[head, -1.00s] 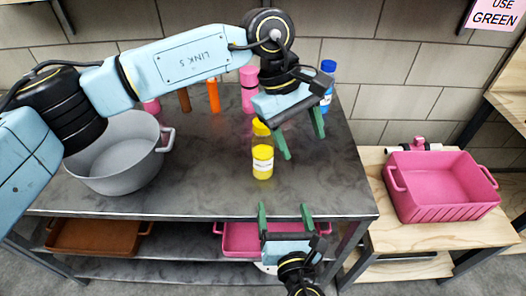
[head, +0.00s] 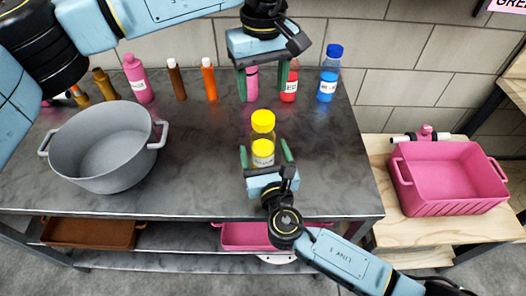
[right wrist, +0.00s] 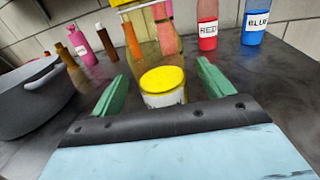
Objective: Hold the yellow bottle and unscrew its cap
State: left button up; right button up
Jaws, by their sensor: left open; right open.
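The yellow bottle (head: 263,140) stands upright on the dark table, with its yellow cap (head: 263,118) on top. It is clear above and yellow below, with a white label. My left gripper (head: 262,98) is open, pointing down above the cap, its fingers apart from it in the picture. My right gripper (head: 264,152) is open in front of the bottle, low over the table.
A grey pot (head: 105,150) stands at left. Behind are a pink bottle (head: 138,80), a brown bottle (head: 176,80), an orange bottle (head: 209,80), a red bottle (head: 289,85) and a blue bottle (head: 329,75). A pink crate (head: 450,205) sits on a wooden stand at right.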

aim_at(263, 117)
jog(key=shift+x, duration=1.75)
pick_arm(q)
jog(key=shift+w, duration=0.1)
pick_arm(e)
grip_shut()
pick_arm(q)
jog(key=m, duration=0.8)
jog(key=shift+f+m, duration=0.1)
jog(key=shift+m, duration=0.3)
jog(key=shift+f, duration=3.95)
jog(key=shift+c, duration=0.3)
